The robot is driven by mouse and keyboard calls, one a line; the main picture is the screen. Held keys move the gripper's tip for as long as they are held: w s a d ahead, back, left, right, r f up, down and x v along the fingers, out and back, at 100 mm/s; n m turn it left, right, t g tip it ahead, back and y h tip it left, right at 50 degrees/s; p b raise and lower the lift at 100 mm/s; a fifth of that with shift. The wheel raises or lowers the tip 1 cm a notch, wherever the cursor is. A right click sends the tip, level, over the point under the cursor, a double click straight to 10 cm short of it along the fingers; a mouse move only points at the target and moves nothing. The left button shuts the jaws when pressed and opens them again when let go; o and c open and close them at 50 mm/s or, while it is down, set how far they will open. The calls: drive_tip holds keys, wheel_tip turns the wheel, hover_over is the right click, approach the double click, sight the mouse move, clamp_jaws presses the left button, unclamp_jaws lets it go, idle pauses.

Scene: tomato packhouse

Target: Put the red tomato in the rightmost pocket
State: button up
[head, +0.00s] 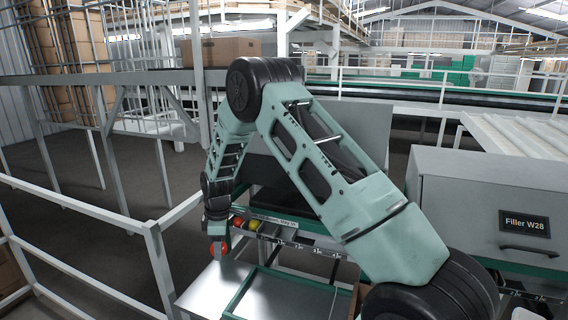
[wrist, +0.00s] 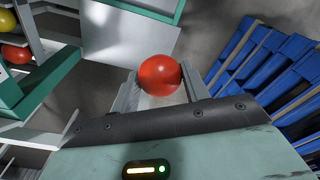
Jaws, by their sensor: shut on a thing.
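My gripper (head: 217,236) hangs pointing down at the left of the work area in the head view. It is shut on a red tomato (head: 219,249), which shows just below the fingers. In the wrist view the red tomato (wrist: 159,75) sits between the two grey fingertips of my gripper (wrist: 160,82), and no surface touches it there. In the head view a narrow rail with pockets (head: 292,240) runs behind the green-edged tray, partly hidden by my arm. I cannot make out which pocket is its rightmost.
Another red tomato (head: 238,222) and a yellow tomato (head: 254,225) lie on the rail's left part. A green-edged tray (head: 240,291) and a bare metal top (head: 203,292) are in front. A white railing (head: 160,262) stands at left, the Filler W28 box (head: 480,200) at right.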

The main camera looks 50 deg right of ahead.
drive_tip(key=w+d+r+n+h+p, duration=0.15)
drive_tip(key=d+r+n+p, duration=0.4)
drive_tip(key=d, duration=0.95)
drive_tip(key=w+d+r+n+h+p, duration=0.1)
drive_tip(key=d+r+n+h+p, duration=0.4)
drive_tip(key=d, duration=1.1)
wheel_tip(320, 180, down, 14)
drive_tip(key=n+y+b, duration=0.1)
drive_tip(key=y+b, duration=0.1)
drive_tip(key=b, duration=0.9)
drive_tip(key=shift+s+f+t, duration=0.15)
drive_tip(key=shift+s+t, duration=0.05)
drive_tip(key=shift+t, duration=0.2)
drive_tip(key=shift+a, duration=0.1)
drive_tip(key=o, duration=0.8)
drive_tip(key=p+v, duration=0.7)
drive_tip(key=v, duration=0.5)
drive_tip(key=shift+p, duration=0.4)
